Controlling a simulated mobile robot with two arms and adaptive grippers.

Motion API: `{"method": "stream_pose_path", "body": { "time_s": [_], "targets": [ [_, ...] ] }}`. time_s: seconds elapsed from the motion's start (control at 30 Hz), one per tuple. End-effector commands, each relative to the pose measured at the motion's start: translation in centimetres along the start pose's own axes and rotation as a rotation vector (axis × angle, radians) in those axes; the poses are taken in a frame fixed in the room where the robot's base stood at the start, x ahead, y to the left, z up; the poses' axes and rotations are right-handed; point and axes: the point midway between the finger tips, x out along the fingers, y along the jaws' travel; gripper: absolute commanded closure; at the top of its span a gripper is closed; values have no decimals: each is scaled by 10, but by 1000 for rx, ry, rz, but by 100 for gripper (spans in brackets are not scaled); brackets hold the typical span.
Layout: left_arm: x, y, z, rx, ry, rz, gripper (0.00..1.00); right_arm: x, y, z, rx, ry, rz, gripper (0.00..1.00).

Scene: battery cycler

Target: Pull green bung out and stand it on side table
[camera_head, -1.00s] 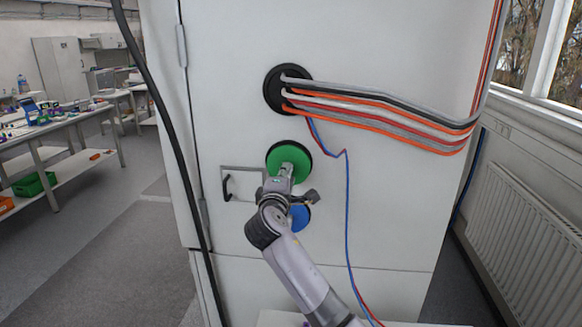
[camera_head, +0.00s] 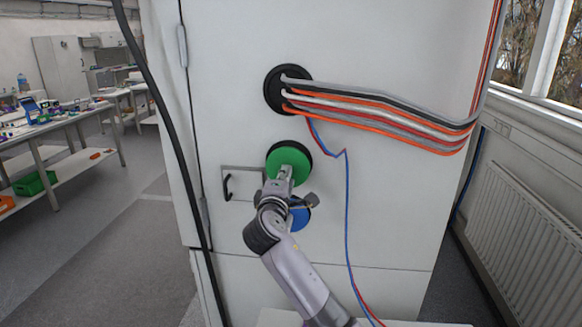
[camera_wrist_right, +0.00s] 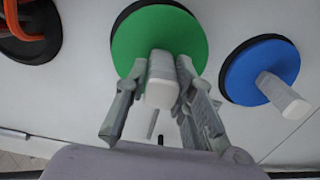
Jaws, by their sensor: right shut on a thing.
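The green bung (camera_head: 289,160) is a round green disc with a pale handle, in front of a black ring on the white cabinet face. It also shows in the right wrist view (camera_wrist_right: 187,32). I cannot tell whether it stands out from its hole. My right gripper (camera_head: 285,178) is shut on the bung's handle, with one finger on each side in the right wrist view (camera_wrist_right: 160,88). A white surface (camera_head: 275,318) at the bottom edge of the head view may be the side table; most of it is cut off. My left gripper is not in view.
A blue bung (camera_head: 299,214) sits just below the green one, partly behind my right gripper. Cables (camera_head: 380,110) leave a black port above. Thin red and blue wires (camera_head: 347,230) hang close to the right. A small black handle (camera_head: 227,187) is at left.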

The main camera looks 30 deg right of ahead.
Motion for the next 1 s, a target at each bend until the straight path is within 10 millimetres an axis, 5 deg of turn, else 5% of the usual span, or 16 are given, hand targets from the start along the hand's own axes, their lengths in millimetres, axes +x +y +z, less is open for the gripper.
{"method": "stream_pose_path", "body": {
  "time_s": [1.0],
  "targets": [
    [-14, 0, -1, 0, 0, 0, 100, -39, 3, -1, 0, 1, 1, 100]
  ]
}}
